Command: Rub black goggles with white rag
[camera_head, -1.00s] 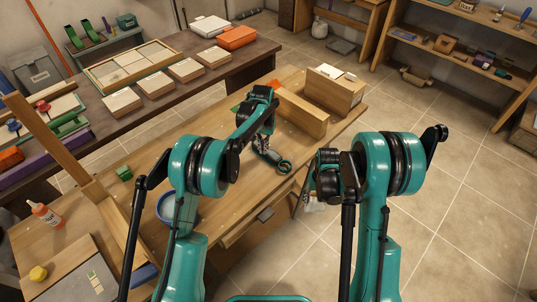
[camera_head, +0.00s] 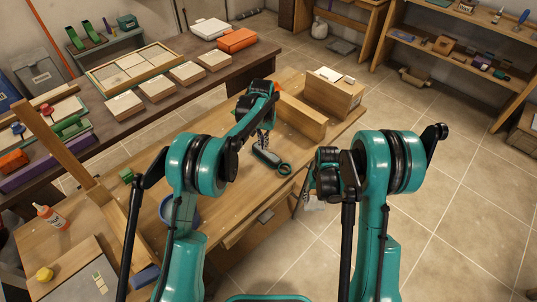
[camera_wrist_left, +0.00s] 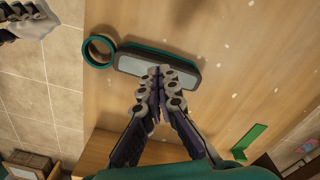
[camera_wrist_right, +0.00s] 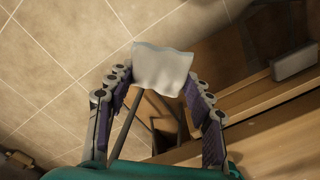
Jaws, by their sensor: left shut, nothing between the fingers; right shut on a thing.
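The goggles (camera_head: 266,156) lie on the wooden bench. In the left wrist view they show as a dark-framed piece with a grey face (camera_wrist_left: 145,66), teal edging and a teal ring (camera_wrist_left: 99,50) at the left end. My left gripper (camera_head: 264,138) is shut and empty over them, its fingertips (camera_wrist_left: 158,72) overlapping their near edge; contact cannot be told. My right gripper (camera_head: 309,190) is shut on the white rag (camera_wrist_right: 162,68), which spreads beyond the fingertips. The rag (camera_head: 314,203) hangs over the floor, off the bench's front edge, and shows in the left wrist view (camera_wrist_left: 28,24).
Wooden boxes (camera_head: 334,92) stand at the bench's right end. A blue round container (camera_head: 183,212) is partly hidden by my left arm. A green block (camera_head: 127,175) and an orange-labelled bottle (camera_head: 50,217) are at left.

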